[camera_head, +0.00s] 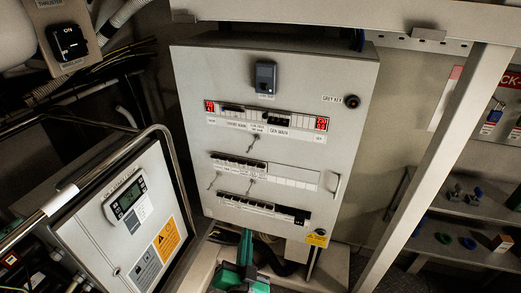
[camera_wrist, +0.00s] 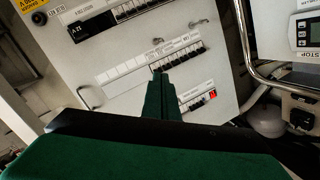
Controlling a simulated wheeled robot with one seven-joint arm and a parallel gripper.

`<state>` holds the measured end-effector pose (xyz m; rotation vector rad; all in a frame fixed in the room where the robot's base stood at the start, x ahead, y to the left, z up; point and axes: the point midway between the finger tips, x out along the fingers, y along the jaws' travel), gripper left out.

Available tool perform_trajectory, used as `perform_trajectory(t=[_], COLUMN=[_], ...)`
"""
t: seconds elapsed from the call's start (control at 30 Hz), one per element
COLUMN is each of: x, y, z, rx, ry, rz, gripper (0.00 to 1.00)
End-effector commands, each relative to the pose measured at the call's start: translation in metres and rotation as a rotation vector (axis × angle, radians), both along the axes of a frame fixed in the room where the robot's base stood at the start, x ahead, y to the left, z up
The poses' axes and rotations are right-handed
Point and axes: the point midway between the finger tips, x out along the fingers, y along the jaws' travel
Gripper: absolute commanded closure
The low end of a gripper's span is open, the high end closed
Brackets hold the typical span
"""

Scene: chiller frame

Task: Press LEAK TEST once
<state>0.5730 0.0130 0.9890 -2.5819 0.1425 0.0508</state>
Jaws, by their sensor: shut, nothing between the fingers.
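I cannot read a LEAK TEST label in either view. My green gripper (camera_head: 246,248) is at the panel's lower edge in the head view. Its fingers (camera_wrist: 159,75) are shut and empty, overlapping the lower breaker row in the wrist view; contact cannot be told.
A unit with a display (camera_head: 127,199) and a metal rail (camera_head: 95,172) stands at left; its display (camera_wrist: 304,33) shows at right in the wrist view. A slanted post (camera_head: 437,165) and shelves (camera_head: 475,205) are at right. A panel handle (camera_head: 337,186) sticks out.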

Motion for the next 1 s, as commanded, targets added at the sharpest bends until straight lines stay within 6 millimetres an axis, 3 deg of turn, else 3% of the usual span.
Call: perform_trajectory(t=[0.03,0.2,0.43,0.8,1.0], x=[0.014,0.048,0.079,0.089,0.084], y=[0.002,0.002,0.002,0.0,-0.001], z=[0.02,0.076,0.158,0.286,0.322], rx=[0.037,0.179,0.401,0.807,0.946], ry=[-0.023,-0.072,-0.144,-0.256,-0.285], rz=[-0.015,-0.073,-0.151,-0.251,-0.276], gripper=[1.0,1.0,1.0,1.0,1.0])
